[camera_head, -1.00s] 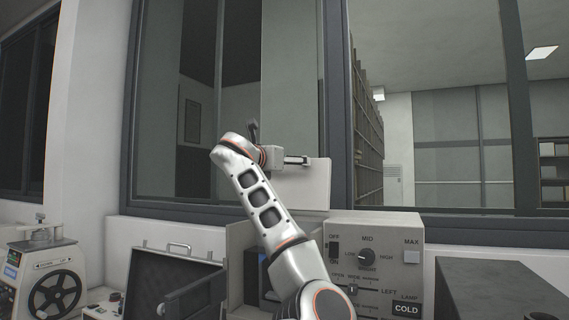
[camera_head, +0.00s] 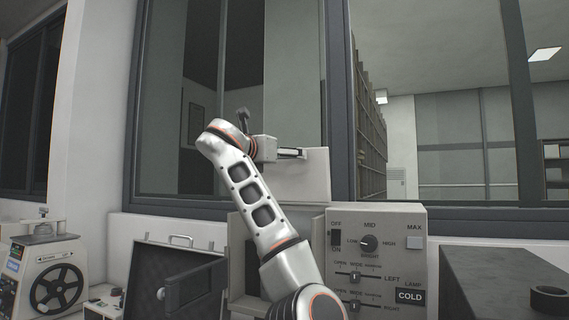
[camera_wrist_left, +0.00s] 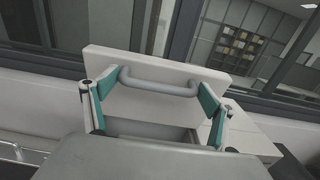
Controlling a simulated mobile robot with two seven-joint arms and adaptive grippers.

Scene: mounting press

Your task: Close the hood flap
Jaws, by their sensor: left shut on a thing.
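The hood flap (camera_head: 308,183) is a pale beige panel standing raised above the press housing, in front of the window. In the left wrist view the flap (camera_wrist_left: 165,66) fills the middle and carries a grey bar handle (camera_wrist_left: 158,85). My left gripper (camera_head: 292,153) is at the flap's upper part in the head view. The opening below the flap is partly seen; my arm hides much of the housing in the head view. My right gripper is not in view.
The control panel (camera_head: 377,262) with knob and sliders stands right of my arm. An open black case (camera_head: 172,262) and a reel machine (camera_head: 50,285) are at left. A dark box (camera_head: 500,285) is at right. The window frame (camera_head: 337,100) rises close behind the flap.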

